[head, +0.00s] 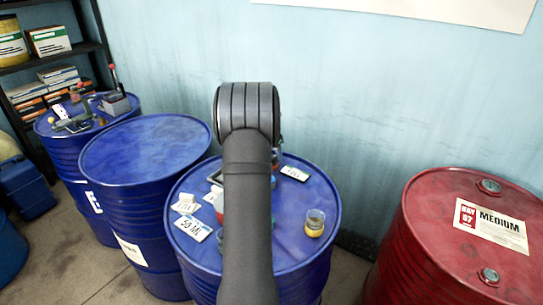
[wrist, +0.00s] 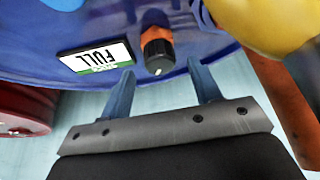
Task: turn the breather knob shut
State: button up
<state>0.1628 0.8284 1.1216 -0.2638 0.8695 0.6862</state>
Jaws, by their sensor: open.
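The breather knob (wrist: 157,52), a black ribbed cap with a pointer mark above an orange collar, shows in the wrist view at the drum's edge. My gripper (wrist: 161,69) is open, with one blue finger on each side of the knob's near end. A gap shows between each finger and the knob, and I see no contact. In the head view my arm hides the knob and the gripper; a small card (head: 295,173) lies on the middle blue drum (head: 325,200).
A yellow rounded thing (wrist: 265,20) is close to the right finger in the wrist view. On the drum top are a "50 ML" card (head: 193,228) and a small cup (head: 315,222) with amber liquid. A red drum (head: 420,240) stands right, another blue drum (head: 140,150) left.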

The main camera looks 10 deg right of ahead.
jog(key=shift+x, duration=1.1)
jog(key=c, duration=1)
jog(key=shift+n, duration=0.3)
jog(key=shift+s+d+n+t+y, duration=0.1)
jog(key=shift+n+t+y, duration=0.3)
jog(key=shift+n, duration=0.9)
jog(key=shift+d+n+t+y, duration=0.1)
jog(key=shift+n+y, duration=0.5)
jog(key=shift+n, duration=0.7)
